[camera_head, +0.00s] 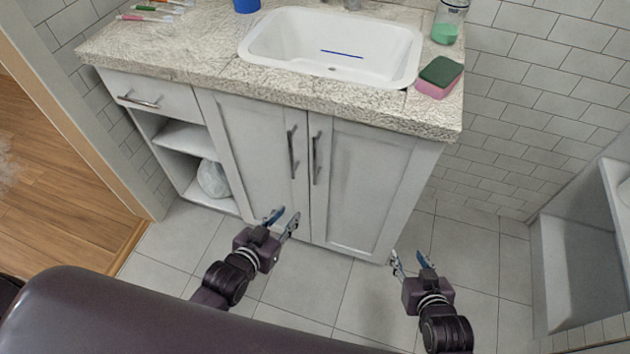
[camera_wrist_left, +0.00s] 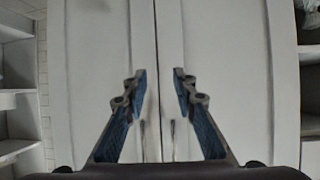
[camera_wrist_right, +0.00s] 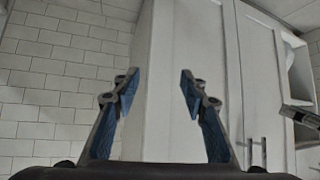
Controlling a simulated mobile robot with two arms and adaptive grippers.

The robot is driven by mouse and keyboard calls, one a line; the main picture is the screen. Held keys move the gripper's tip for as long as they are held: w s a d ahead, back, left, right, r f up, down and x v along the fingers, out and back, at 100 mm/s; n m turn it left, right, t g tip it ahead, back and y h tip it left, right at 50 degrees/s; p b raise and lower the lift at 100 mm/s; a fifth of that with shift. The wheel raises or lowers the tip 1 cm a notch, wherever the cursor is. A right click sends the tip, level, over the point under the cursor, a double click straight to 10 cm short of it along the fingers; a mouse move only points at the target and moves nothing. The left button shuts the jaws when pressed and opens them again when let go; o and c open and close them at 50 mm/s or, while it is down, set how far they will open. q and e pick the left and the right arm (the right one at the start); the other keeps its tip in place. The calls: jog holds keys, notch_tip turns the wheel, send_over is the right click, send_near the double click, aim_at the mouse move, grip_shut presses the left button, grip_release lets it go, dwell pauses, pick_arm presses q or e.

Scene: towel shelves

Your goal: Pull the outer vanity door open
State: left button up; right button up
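The white vanity has two closed doors side by side, a left door (camera_head: 255,150) and a right door (camera_head: 370,185). Each has an upright metal handle near the middle seam, the left handle (camera_head: 292,150) and the right handle (camera_head: 316,158). My left gripper (camera_head: 284,217) is open and empty, in front of the lower doors and below the handles. In the left wrist view both doors show beyond its fingers (camera_wrist_left: 160,82). My right gripper (camera_head: 408,258) is open and empty, near the vanity's lower right corner. In the right wrist view its fingers (camera_wrist_right: 160,82) face the right door (camera_wrist_right: 200,50).
The stone countertop (camera_head: 200,60) holds a sink (camera_head: 270,45), sponges (camera_head: 439,77) and a soap bottle (camera_head: 447,22). A drawer (camera_head: 150,95) and open shelves (camera_head: 190,138) are at the left. A white shelf unit (camera_head: 580,265) stands at the right. The tiled floor before the doors is clear.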

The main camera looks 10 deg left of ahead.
pick_arm(q)
notch_tip(320, 180, up, 5)
jog(key=w+d+t+h+b, duration=0.1)
jog(key=w+d+t+b, duration=0.1)
jog(key=b, duration=0.3)
jog(key=t+h+b, duration=0.2)
jog(key=t+b, duration=0.1)
jog(key=b, duration=0.2)
send_near(314, 163)
jog(key=w, duration=0.3)
jog(key=shift+m, duration=0.4)
jog(key=x, duration=0.2)
jog(key=b+x, duration=0.1)
jog(key=x, duration=0.4)
jog(key=shift+d+b, duration=0.35)
jog(key=shift+d, duration=0.05)
jog(key=shift+w+d, duration=0.1)
jog(key=shift+w, duration=0.2)
pick_arm(e)
jog(key=w+a+r+t+y, duration=0.1)
jog(key=r+t, duration=0.3)
jog(key=r, duration=0.6)
jog(key=w+a+r+t+y, duration=0.1)
jog(key=r+t, duration=0.3)
jog(key=r, duration=0.7)
jog(key=shift+w+a, duration=0.15)
jog(key=shift+w, duration=0.35)
